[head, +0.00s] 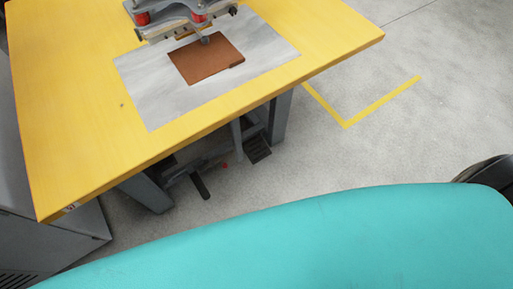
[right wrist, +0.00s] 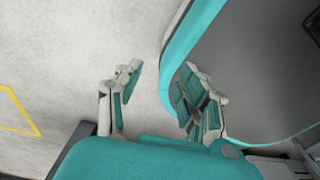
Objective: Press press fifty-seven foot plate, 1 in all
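Under a yellow-topped press table (head: 60,120) in the head view, a dark ridged foot plate (head: 258,152) sits beside the table's right leg. A second dark pedal-like bar (head: 200,186) sticks out lower and to the left, near a small red spot. I cannot tell which of them is the plate named in the task. A small label (head: 71,208) on the table's near left corner is too small to read surely. My right gripper (right wrist: 160,100) is open and empty in the right wrist view, above grey floor, with no pedal there. My left gripper is not in view.
A press head (head: 170,15) with red parts stands over a grey metal sheet (head: 150,95) carrying a brown piece (head: 205,62). A grey cabinet (head: 50,245) stands at left. Yellow floor tape (head: 385,102) marks open floor at right.

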